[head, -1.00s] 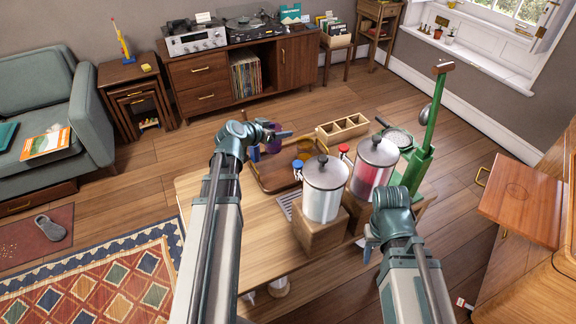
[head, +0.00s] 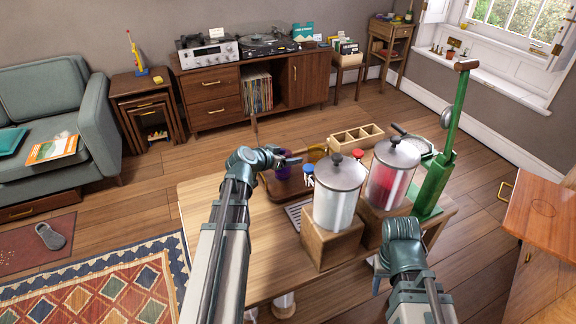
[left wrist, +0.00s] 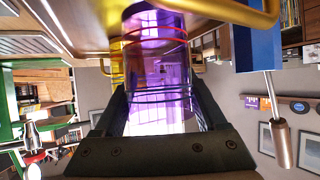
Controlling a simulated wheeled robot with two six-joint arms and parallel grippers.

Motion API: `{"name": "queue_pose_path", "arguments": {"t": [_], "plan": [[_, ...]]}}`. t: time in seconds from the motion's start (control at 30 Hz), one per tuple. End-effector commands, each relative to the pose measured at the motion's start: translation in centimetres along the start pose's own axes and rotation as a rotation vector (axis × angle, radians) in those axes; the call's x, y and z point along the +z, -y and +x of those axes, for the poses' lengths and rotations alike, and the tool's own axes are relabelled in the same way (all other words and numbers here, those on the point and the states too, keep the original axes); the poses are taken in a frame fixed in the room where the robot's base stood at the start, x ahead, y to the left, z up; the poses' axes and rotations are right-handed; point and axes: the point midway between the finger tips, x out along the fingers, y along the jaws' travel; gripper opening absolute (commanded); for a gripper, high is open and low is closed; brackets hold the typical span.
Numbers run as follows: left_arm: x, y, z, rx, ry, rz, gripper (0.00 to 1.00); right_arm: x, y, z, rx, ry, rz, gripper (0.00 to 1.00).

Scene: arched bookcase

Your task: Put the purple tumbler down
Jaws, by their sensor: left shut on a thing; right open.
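The purple tumbler (left wrist: 160,75) is clear and fills the middle of the left wrist view, between the two dark fingers. In the head view the tumbler (head: 284,178) is partly hidden by my left gripper (head: 288,160), which is shut on it. It is over the brown wooden tray (head: 285,194); I cannot tell whether its base touches the tray. A yellow tumbler (head: 316,152) stands close by and shows beside the purple one in the left wrist view (left wrist: 117,62). My right gripper (head: 380,270) is open and empty, low at the table's front, mostly hidden by its arm.
Two steel-lidded dispensers (head: 338,195) (head: 390,178) on wooden blocks stand right of the tray. A wooden divided box (head: 357,138) and a green press (head: 437,175) are beyond. A brass handle (left wrist: 235,15) passes near the tumbler. The table's left front (head: 265,245) is clear.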

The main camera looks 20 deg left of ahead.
Motion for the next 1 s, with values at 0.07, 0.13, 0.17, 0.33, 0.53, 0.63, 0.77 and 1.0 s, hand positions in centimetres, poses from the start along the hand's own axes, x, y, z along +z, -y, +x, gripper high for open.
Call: {"name": "queue_pose_path", "arguments": {"t": [0.07, 0.13, 0.17, 0.33, 0.53, 0.63, 0.77, 1.0], "plan": [[1.37, 0.0, 0.75, 0.0, 0.0, 0.0, 0.06, -0.09, 0.15, 1.57, 0.0, 0.0, 0.0, 0.5], [1.57, 0.0, 0.86, 0.0, 0.0, 0.0, 0.06, -0.11, 0.17, 1.79, 0.0, 0.0, 0.0, 0.5], [1.54, 0.0, 0.84, 0.0, 0.0, 0.0, 0.06, -0.1, 0.17, 1.75, 0.0, 0.0, 0.0, 0.5], [1.31, 0.0, 0.72, 0.0, 0.0, 0.0, 0.06, -0.09, 0.14, 1.5, 0.0, 0.0, 0.0, 0.5], [1.62, 0.0, 0.89, 0.0, 0.0, 0.0, 0.77, -0.11, 0.18, 1.84, 0.0, 0.0, 0.0, 0.5], [1.57, -0.01, 0.85, 0.0, 0.0, 0.0, 0.95, -0.1, 0.17, 1.77, 0.0, 0.0, 0.0, 0.5], [1.56, -0.01, 0.86, 0.0, 0.0, 0.0, 1.0, -0.11, 0.17, 1.77, 0.0, 0.0, 0.0, 0.5], [1.14, -0.04, 0.26, -0.001, 0.0, 0.0, 1.0, -0.07, 0.11, 1.12, 0.0, 0.0, 0.0, 0.5]]}}
